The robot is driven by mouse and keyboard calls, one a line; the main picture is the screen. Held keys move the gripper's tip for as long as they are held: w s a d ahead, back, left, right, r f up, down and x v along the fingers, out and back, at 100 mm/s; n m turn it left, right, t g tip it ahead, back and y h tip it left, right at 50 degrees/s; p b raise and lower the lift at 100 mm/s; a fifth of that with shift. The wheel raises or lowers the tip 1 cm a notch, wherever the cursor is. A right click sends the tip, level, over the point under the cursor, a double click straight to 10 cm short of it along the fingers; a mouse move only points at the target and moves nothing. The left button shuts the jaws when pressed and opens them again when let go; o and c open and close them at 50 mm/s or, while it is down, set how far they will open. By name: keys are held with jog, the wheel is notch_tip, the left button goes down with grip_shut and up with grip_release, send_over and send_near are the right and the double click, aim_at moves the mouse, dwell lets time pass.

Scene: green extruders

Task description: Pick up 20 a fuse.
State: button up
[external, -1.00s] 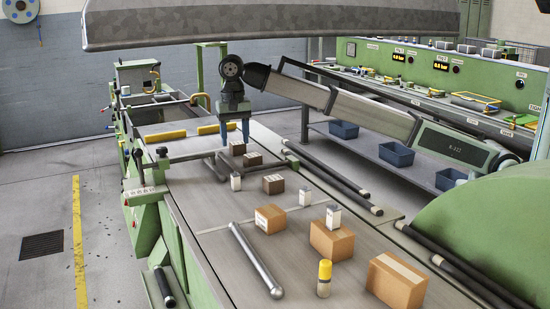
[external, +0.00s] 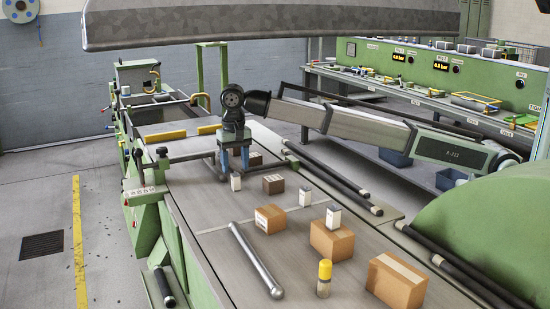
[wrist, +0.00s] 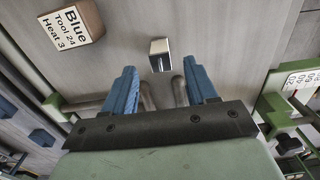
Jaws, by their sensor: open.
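My gripper (external: 235,168) is open, its blue fingers pointing down low over the far part of the conveyor. Nothing is between the fingers. A small white upright block (external: 236,182) with a dark top stands just on the near side of the fingers. In the wrist view, a small block with a white face (wrist: 160,47) lies ahead of the gap between the open fingertips (wrist: 163,82), apart from both. I cannot read which is the 20 A fuse.
A brown box (external: 273,184) stands right of the gripper; a labelled box (wrist: 72,26) shows in the wrist view. Cartons (external: 331,239), a metal rod (external: 256,260) and a yellow-capped bottle (external: 325,279) are nearer. The left conveyor surface (external: 205,210) is clear.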

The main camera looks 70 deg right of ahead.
aim_at(235, 172)
jog(key=shift+f, duration=2.65)
jog(key=shift+c, duration=0.5)
jog(key=c, duration=1)
grip_shut()
